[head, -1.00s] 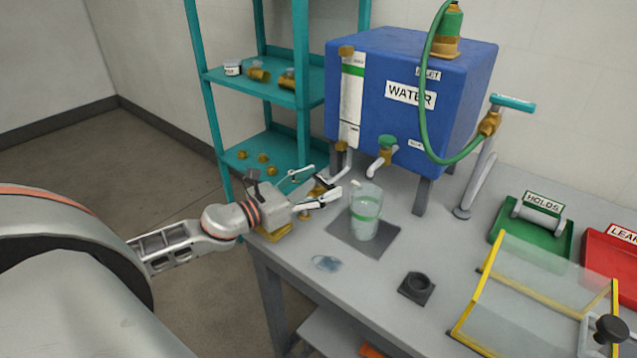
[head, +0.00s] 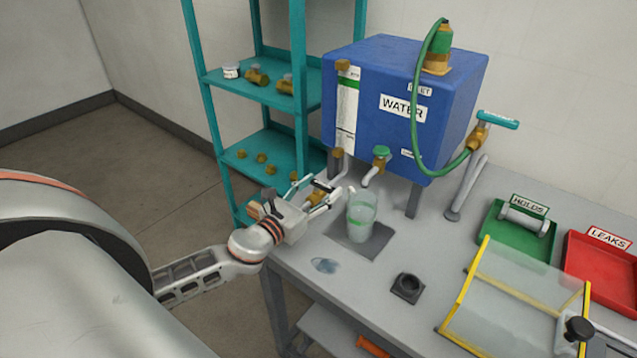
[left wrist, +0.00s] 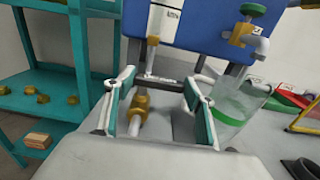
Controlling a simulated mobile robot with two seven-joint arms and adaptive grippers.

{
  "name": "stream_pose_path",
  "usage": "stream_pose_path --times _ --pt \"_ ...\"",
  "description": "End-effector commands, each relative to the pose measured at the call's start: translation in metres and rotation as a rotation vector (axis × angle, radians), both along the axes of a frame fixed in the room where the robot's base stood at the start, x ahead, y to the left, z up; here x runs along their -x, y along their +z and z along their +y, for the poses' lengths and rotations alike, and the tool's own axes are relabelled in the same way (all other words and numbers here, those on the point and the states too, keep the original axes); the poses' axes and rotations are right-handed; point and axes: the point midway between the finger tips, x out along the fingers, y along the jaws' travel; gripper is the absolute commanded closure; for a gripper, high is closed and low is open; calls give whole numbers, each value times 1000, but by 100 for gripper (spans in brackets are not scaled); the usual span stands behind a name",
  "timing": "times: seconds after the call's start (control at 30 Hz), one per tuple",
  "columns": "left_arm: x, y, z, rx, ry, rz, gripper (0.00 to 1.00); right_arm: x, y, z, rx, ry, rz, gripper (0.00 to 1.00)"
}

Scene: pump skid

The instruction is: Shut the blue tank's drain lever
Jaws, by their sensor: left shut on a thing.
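The blue tank (head: 400,75), marked WATER, stands on legs at the back of the bench. Its drain pipe (head: 337,165) comes down at the left front corner to a brass drain valve, which shows in the left wrist view (left wrist: 141,104). My right gripper is not in view.
A clear beaker (head: 361,212) with a green band stands on a dark mat (head: 377,243), close right of the gripper. A green-handled tap (head: 381,158) hangs above it. A teal shelf (head: 262,95) with brass fittings is left. Green and red trays (head: 600,262) lie right.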

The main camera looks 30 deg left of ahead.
Motion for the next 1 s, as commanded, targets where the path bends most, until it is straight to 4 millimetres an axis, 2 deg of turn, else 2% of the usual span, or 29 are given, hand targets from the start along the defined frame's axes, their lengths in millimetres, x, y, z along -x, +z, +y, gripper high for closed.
stream_pose_path --times 0.27,0.3,0.37,0.77,0.87,1.0 --pt "-1 2 1 -3 5 -5 68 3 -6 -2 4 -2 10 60" --pt "-1 2 1 -3 4 -5 41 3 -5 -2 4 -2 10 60" --pt "-1 2 1 -3 4 -5 29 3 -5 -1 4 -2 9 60" --pt "3 0 0 -1 2 -1 29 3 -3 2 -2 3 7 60" --pt "11 -1 0 0 1 0 29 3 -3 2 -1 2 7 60" --pt "31 -1 2 -2 2 1 29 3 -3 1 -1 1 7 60"
